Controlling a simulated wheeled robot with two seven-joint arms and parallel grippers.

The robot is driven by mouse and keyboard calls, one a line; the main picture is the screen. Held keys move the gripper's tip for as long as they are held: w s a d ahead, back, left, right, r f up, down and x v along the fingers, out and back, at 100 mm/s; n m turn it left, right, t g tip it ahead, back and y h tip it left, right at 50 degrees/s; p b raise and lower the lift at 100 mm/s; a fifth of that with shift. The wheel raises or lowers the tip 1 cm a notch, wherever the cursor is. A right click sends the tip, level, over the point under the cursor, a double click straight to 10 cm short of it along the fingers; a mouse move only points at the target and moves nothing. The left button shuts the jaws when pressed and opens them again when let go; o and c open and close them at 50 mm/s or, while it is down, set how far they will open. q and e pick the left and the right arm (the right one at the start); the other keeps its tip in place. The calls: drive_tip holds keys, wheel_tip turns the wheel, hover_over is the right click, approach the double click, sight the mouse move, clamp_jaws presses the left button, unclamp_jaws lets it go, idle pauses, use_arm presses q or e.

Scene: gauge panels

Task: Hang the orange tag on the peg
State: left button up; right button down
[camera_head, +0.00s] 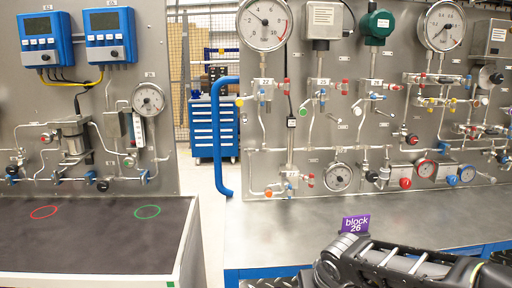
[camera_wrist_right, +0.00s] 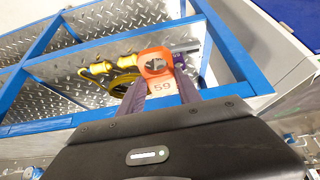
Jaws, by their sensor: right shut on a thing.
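The orange tag (camera_wrist_right: 153,60) shows in the right wrist view, with a dark mark on its upper part and a pale lower part reading "59". My right gripper (camera_wrist_right: 160,76) is shut on the tag, which sits between its dark purple fingers. In the head view my right arm (camera_head: 395,266) comes in low at the right, but I cannot make out its fingertips or the tag there. I cannot pick out the peg for certain in either view. My left gripper is not in view.
Gauge panels (camera_head: 330,130) rise behind. A blue frame (camera_wrist_right: 232,50) and a yellow cable or tool (camera_wrist_right: 101,68) lie beyond the tag.

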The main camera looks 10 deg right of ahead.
idle(0.5)
wheel_tip(320, 180, down, 9)
drive_tip(key=s, duration=0.2)
